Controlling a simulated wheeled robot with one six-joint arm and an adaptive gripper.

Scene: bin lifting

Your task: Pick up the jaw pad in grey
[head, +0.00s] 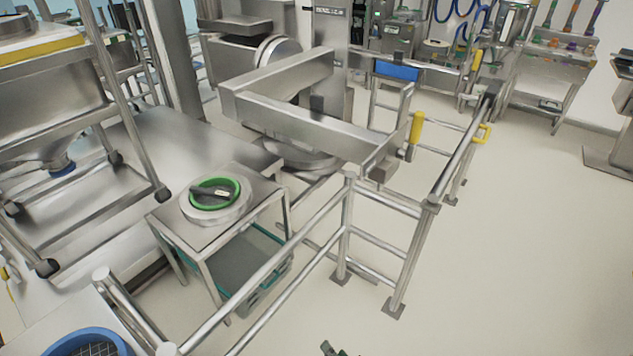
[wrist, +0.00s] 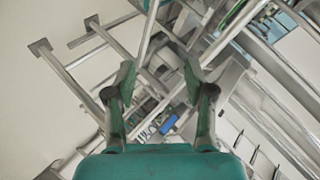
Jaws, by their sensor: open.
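I cannot make out a grey jaw pad for certain in either view. My gripper (wrist: 158,82) shows in the wrist view with its two green-tipped fingers apart and nothing between them. In the head view only a small dark tip, which seems to be part of my gripper (head: 333,349), shows at the bottom edge, above the floor and well apart from the small steel table. A dark object (head: 208,193) lies in a green-rimmed round dish (head: 233,186) on that table; it is too small to identify.
The small steel table (head: 178,238) stands left of centre. Steel guard rails (head: 345,235) run between it and the open floor (head: 520,240) on the right. A lifting machine with a long steel arm (head: 290,125) stands behind. A blue round container (head: 85,338) is at bottom left.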

